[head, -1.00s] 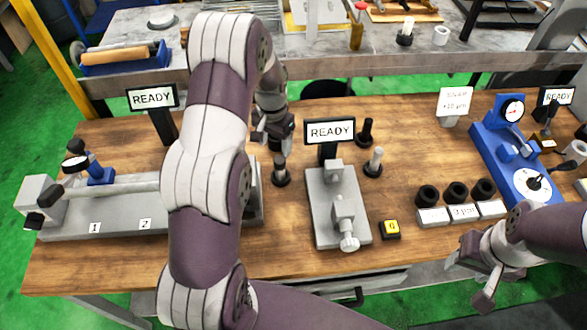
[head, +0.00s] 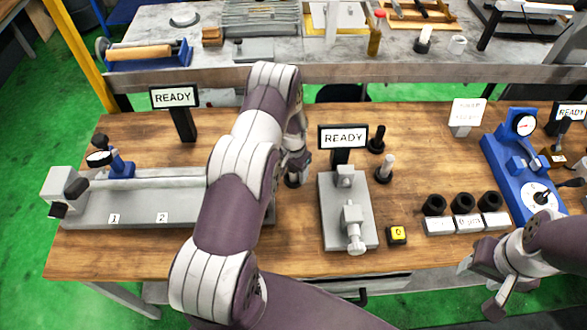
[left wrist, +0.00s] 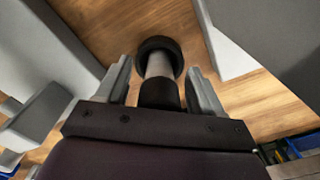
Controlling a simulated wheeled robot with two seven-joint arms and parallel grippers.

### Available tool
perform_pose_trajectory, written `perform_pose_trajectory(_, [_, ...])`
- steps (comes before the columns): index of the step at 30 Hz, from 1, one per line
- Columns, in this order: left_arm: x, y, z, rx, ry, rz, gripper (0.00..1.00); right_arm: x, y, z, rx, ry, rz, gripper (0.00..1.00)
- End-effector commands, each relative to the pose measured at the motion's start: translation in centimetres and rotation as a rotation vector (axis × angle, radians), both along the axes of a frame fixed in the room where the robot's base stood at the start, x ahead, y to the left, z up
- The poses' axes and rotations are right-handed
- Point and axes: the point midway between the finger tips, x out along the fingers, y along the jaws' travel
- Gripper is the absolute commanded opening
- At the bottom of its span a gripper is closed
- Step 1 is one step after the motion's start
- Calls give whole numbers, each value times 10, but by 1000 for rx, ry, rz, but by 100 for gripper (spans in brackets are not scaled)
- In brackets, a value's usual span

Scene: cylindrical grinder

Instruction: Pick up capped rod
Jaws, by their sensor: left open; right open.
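In the left wrist view a grey rod with a black cap (left wrist: 160,95) stands in a round black base (left wrist: 158,46). The open fingers of my left gripper (left wrist: 163,88) are on either side of the cap; I cannot tell whether they touch it. In the head view my left gripper (head: 296,164) is over this rod and mostly hides it; part of the black base (head: 293,181) shows below. My right gripper (head: 478,286) is open and empty at the table's front right edge.
A grey fixture (head: 346,215) stands just right of my left gripper. Behind it are a grey rod (head: 387,165) and a dark rod (head: 378,136) in black bases. A long grey machine (head: 140,205) fills the left. Black rings (head: 463,203) and a blue gauge stand (head: 510,165) are at right.

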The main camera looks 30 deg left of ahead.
Motion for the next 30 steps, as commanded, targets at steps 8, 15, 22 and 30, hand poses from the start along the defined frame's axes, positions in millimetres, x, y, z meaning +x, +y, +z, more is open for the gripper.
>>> perform_pose_trajectory(8, [0,0,0,0,0,0,5,0,0,-1,0,0,0,50])
perform_pose_trajectory(15, [1,0,1,1,-2,0,0,0,0,0,0,0,0,50])
perform_pose_trajectory(22, [2,1,16,1,-5,0,0,0,0,-7,0,0,0,50])
perform_pose_trajectory(30, [2,0,71,1,-6,0,0,0,0,-25,0,0,0,50])
